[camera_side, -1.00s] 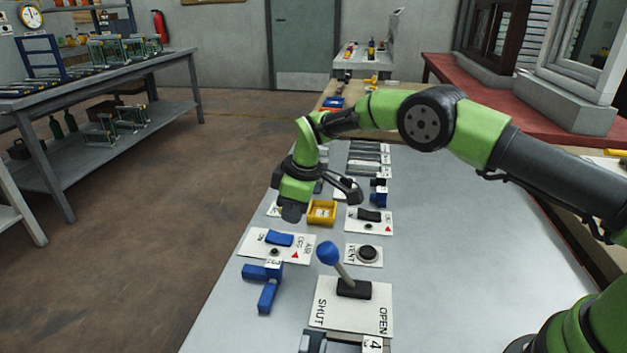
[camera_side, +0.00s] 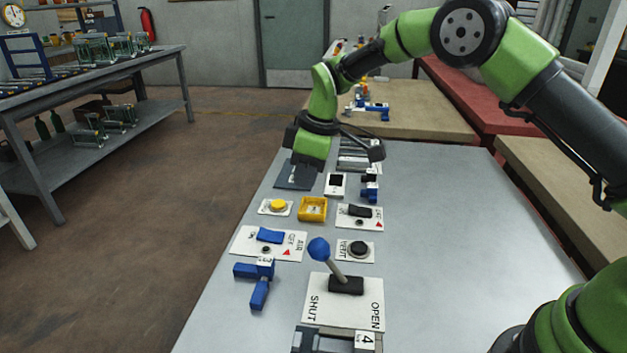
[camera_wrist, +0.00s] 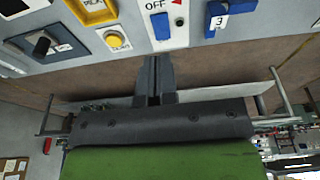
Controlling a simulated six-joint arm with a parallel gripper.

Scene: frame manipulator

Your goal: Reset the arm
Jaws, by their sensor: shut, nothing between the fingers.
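My gripper (camera_side: 301,172) is in the far half of the grey table, above a dark grey plate (camera_side: 297,175). It is raised clear of the controls and holds nothing. In the wrist view my gripper (camera_wrist: 153,62) shows with its grey fingers together. My green and black arm reaches in from the right and arches over the table.
The grey table (camera_side: 440,260) carries a blue-knobbed lever (camera_side: 319,249), a blue AIR switch panel (camera_side: 268,236), a VENT knob (camera_side: 359,249), a yellow button (camera_side: 278,205), a yellow frame (camera_side: 312,209) and a blue valve handle (camera_side: 258,285). The table's right side is bare.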

